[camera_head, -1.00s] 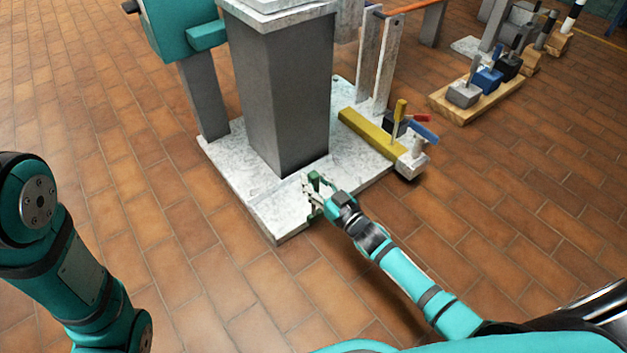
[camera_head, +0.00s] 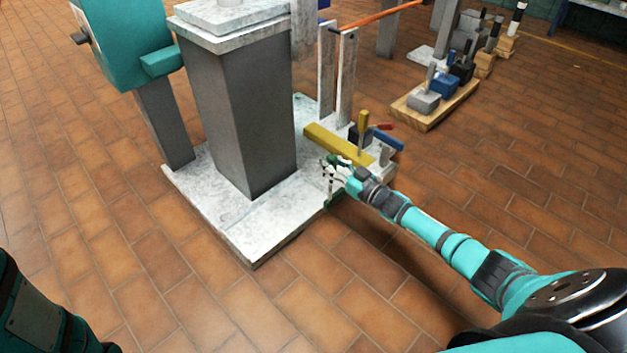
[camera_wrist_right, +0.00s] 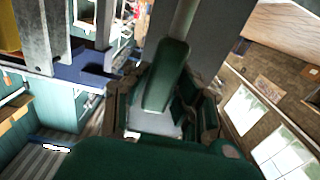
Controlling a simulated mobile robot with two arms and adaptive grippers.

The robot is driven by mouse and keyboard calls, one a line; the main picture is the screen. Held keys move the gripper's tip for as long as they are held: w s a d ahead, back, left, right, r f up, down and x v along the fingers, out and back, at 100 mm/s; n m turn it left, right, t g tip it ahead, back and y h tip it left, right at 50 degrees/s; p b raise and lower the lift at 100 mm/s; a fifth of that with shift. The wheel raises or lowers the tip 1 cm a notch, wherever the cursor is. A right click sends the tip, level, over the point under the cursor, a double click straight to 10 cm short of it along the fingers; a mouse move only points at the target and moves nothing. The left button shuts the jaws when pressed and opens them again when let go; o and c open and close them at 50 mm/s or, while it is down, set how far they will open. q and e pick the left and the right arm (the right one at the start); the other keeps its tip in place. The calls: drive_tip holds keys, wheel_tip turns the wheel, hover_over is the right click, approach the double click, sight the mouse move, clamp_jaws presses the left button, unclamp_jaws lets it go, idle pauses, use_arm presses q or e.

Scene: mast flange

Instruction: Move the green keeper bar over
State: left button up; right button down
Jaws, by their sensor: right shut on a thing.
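My right gripper (camera_head: 333,172) is shut on the green keeper bar (camera_head: 340,158), above the right-hand edge of the pale stone base (camera_head: 250,240). In the head view the fingers hide most of the bar, and only small green parts show. In the right wrist view the bar (camera_wrist_right: 165,78) stands between the dark fingers (camera_wrist_right: 163,112). Whether it touches the base is not clear. My left gripper is out of view; only part of the left arm shows at the lower left.
A yellow bar (camera_head: 335,144) and small levers with red and blue handles (camera_head: 387,139) lie just beyond the gripper. A grey column (camera_head: 240,120) rises from the base. A wooden board with blocks (camera_head: 435,103) lies farther right. The tiled floor in front is clear.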

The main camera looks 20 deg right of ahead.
drive_tip(key=d, duration=0.1)
drive_tip(key=w+d, duration=0.1)
drive_tip(key=d, duration=0.1)
drive_tip(key=shift+b, duration=0.3)
drive_tip(key=c, duration=1.1)
unclamp_jaws()
drive_tip(key=v, duration=1.2)
drive_tip(key=shift+a+r, duration=0.1)
